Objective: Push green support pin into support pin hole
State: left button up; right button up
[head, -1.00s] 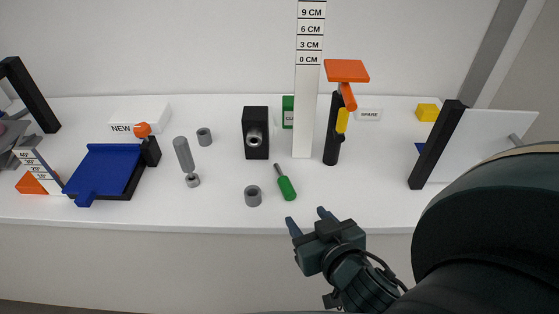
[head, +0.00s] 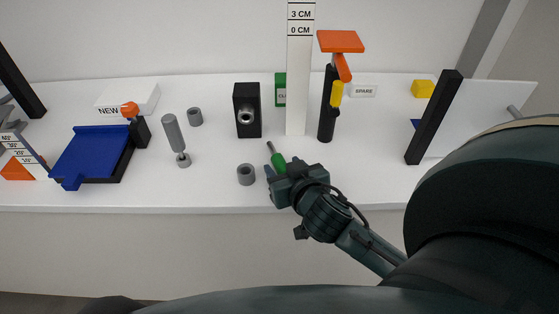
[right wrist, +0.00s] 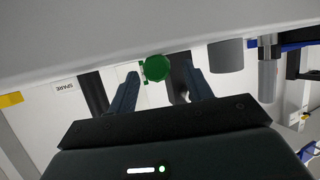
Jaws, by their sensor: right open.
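The green support pin (head: 278,161) has a green handle and a thin grey tip pointing toward the back of the table. My right gripper (head: 281,168) is open at the pin's near end, with its fingers around the handle and partly hiding it. In the right wrist view the pin's round green end (right wrist: 157,68) lies between the two open fingers (right wrist: 160,76), nearer the left one, with gaps visible. A black block (head: 242,93) with a grey ringed hole (head: 246,116) stands behind the pin; I cannot tell whether this is the support pin hole. My left gripper is out of view.
A grey ring (head: 246,175) stands just left of my right gripper. A white height scale (head: 299,90) and a black stand with an orange top (head: 340,41) rise behind. A grey rod (head: 174,132) and a blue tray (head: 90,154) are at left.

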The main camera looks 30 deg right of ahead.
jog(key=shift+x, duration=1.05)
grip_shut()
